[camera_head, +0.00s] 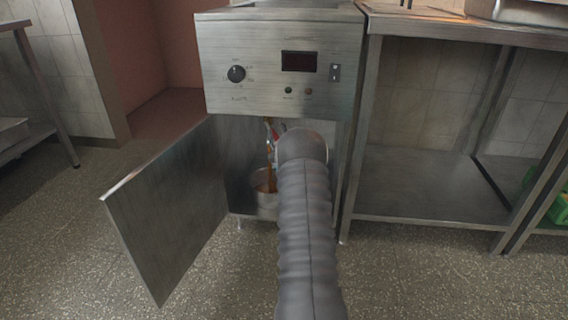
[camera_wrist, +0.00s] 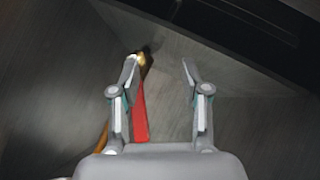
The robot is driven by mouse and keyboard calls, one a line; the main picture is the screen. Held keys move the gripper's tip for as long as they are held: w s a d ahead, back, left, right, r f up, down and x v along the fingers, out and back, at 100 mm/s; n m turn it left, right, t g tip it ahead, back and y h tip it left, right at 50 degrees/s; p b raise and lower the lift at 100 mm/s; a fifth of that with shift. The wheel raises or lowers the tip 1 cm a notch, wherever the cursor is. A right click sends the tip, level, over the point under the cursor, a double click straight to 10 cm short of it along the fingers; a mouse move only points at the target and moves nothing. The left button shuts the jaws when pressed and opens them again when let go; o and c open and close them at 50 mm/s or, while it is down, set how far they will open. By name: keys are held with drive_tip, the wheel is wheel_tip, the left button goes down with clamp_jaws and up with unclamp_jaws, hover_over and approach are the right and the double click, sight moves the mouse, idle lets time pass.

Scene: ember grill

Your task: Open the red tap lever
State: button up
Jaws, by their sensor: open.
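The red tap lever (camera_wrist: 140,112) shows in the wrist view as a long red strip just right of my left finger, between the two fingers in the picture. I cannot tell if they touch. A brass-coloured tap part (camera_wrist: 143,59) is at its far end, by the left fingertip. My gripper (camera_wrist: 160,66) is open, with nothing clasped. In the head view my arm hides most of the gripper and tap inside the cabinet. An orange-brown streak (camera_head: 270,158) runs down there into a metal pot (camera_head: 266,205); it also shows at lower left in the wrist view.
The steel fryer (camera_head: 280,62) has a knob and dark display above the open cabinet. Its door (camera_head: 170,205) stands swung out to the left. A steel shelf table (camera_head: 430,187) stands close on the right. The floor in front is clear.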

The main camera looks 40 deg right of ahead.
drive_tip(key=v, duration=1)
drive_tip(key=shift+s+a+f, duration=0.2)
drive_tip(key=shift+f, duration=0.1)
idle(0.6)
drive_tip(key=shift+w+r, duration=0.15)
drive_tip(key=shift+r, duration=0.1)
drive_tip(key=c, duration=0.6)
drive_tip(key=w+r+n+y, duration=0.1)
drive_tip(key=n+y, duration=0.1)
drive_tip(key=w+r+n+y+p, duration=0.1)
drive_tip(key=n+y, duration=0.1)
drive_tip(key=w+r+n+g+y+p, duration=0.1)
drive_tip(key=n+y, duration=0.1)
drive_tip(key=shift+d+r, duration=0.35)
drive_tip(key=shift+r, duration=0.05)
clamp_jaws()
drive_tip(key=s+d+r+n+g+y+p, duration=0.2)
drive_tip(key=s+d+r+n+g+p, duration=0.25)
drive_tip(key=n+g, duration=0.65)
drive_tip(key=w+d+f+n+t+b, duration=0.1)
drive_tip(key=w+d+f+b, duration=0.1)
drive_tip(key=w+f, duration=0.3)
drive_tip(key=w, duration=0.4)
drive_tip(key=shift+d+n, duration=0.15)
drive_tip(key=shift+n, duration=0.15)
